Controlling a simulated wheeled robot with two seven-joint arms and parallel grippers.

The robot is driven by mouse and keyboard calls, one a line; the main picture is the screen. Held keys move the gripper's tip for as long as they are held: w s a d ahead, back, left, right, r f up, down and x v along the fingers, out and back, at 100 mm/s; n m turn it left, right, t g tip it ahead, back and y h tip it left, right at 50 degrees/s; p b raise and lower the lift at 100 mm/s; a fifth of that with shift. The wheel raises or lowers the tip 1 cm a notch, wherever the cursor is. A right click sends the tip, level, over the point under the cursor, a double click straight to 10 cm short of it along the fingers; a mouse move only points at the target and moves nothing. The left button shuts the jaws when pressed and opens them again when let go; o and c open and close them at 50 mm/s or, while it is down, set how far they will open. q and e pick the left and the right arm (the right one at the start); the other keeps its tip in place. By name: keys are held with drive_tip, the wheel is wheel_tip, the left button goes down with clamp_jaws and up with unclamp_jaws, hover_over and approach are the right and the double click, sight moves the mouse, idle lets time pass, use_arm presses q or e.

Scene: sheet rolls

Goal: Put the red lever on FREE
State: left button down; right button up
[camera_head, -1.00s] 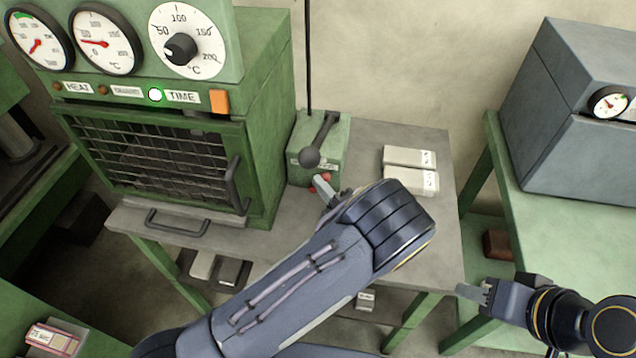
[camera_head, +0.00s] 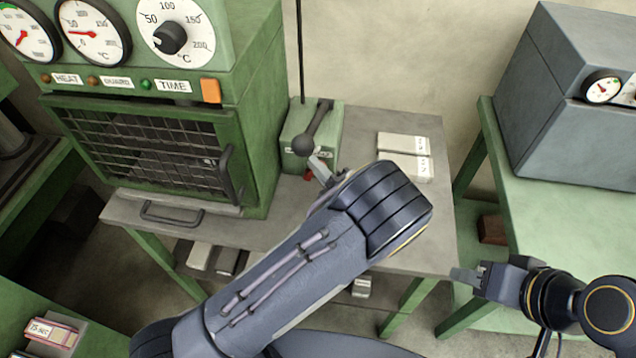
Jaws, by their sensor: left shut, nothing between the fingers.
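A small patch of red (camera_head: 308,178), which looks like part of the red lever, shows at the lower front of a green box (camera_head: 330,130) on the grey table. Most of it is hidden behind my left gripper (camera_head: 318,166), and its setting cannot be read. My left gripper is shut and empty, with its tips just in front of the box, close to the red part. I cannot tell whether they touch. My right gripper (camera_head: 464,275) is low at the right, away from the box. Its finger gap cannot be made out.
A dark lever with a ball knob (camera_head: 303,146) leans on the green box, just above my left fingertips. A green oven (camera_head: 150,150) stands to the left. White packs (camera_head: 403,144) lie on the grey table (camera_head: 436,190) to the right. A grey cabinet (camera_head: 575,110) is further right.

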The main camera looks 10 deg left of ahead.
use_arm(q)
drive_tip(key=s+d+r, duration=0.2)
drive_tip(key=s+r, duration=0.8)
drive_tip(key=s, duration=0.4)
drive_tip(key=shift+r, duration=0.15)
drive_tip(key=shift+d, duration=0.1)
